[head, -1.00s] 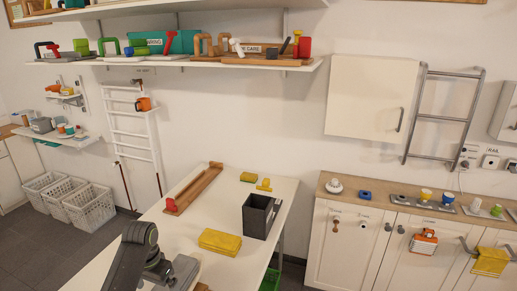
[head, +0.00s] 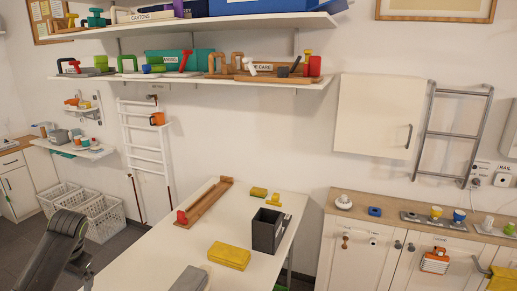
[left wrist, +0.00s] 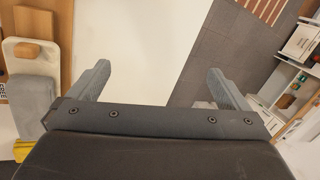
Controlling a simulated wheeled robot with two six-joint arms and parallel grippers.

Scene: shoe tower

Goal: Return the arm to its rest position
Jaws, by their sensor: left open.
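My left arm comes in at the lower left of the head view, over the left edge of the white table (head: 150,262). Its gripper's fingertips are not clearly seen there. In the left wrist view my left gripper (left wrist: 160,85) is open, its two grey fingers wide apart with nothing between them. Beyond the fingers are the pale table edge and the grey floor (left wrist: 210,85). My right gripper is in neither view.
On the table are a wooden rail with a red end (head: 205,203), a dark open box (head: 267,230), a yellow block (head: 229,256) and a grey block (head: 190,279). White baskets (head: 103,218) stand on the floor at left. Cabinets (head: 350,245) line the right wall.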

